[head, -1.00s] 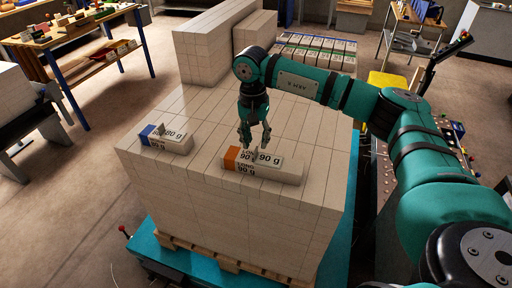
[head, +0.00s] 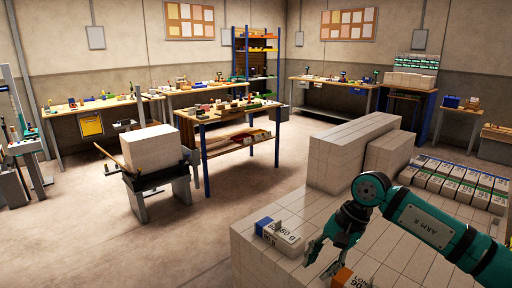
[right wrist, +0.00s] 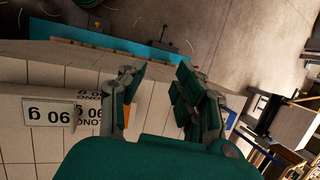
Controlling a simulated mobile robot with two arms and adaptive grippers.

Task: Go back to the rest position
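My right gripper (head: 320,264) is in the head view above the pallet stack (head: 405,258), between two loose reams. It is empty. In the right wrist view its two fingers (right wrist: 157,78) stand apart. The ream with an orange end (head: 342,277) lies on the stack at the bottom edge, partly cut off. It also shows in the right wrist view, left of the fingers, marked 90 g (right wrist: 48,115). The ream with a blue end (head: 278,238) lies on the stack left of the gripper. My left gripper is not in view.
Taller ream blocks (head: 345,152) stand at the stack's back, with rows of labelled reams (head: 455,180) to the right. A stand with a white block (head: 152,148) and a workbench (head: 222,114) are at left. Open floor (head: 170,245) lies left of the stack.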

